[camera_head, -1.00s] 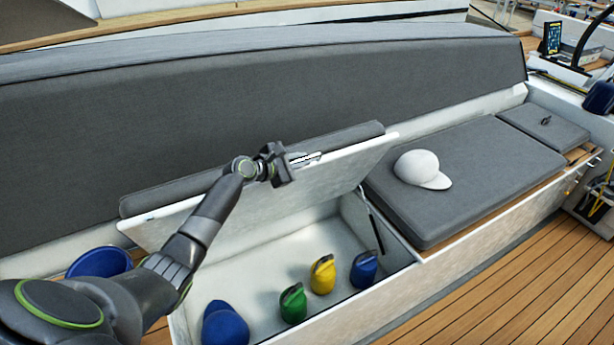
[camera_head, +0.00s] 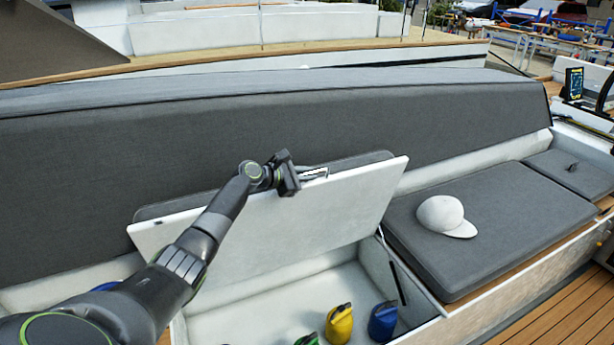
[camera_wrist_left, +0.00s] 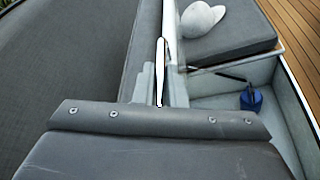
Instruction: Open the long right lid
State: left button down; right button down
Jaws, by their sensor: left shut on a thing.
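The long lid (camera_head: 290,225) stands raised and steeply tilted over the open locker, its white underside facing me and its grey cushion at the back. My left gripper (camera_head: 312,174) is at the lid's upper edge, right of its middle, and is shut on it. The left wrist view shows the fingers (camera_wrist_left: 160,90) around a pale narrow part, hard to make out. A dark strut (camera_head: 392,263) stands at the locker's right end. My right gripper is not in view.
A white cap (camera_head: 445,215) lies on the closed grey seat cushion (camera_head: 500,240) to the right. The long grey backrest (camera_head: 300,120) rises behind the lid.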

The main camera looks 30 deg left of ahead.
pick_arm(q)
jog(key=shift+f, duration=0.15)
jog(key=c, duration=1.5)
grip_release()
jog(key=shift+b+v, duration=1.1)
jog(key=shift+v, duration=7.65)
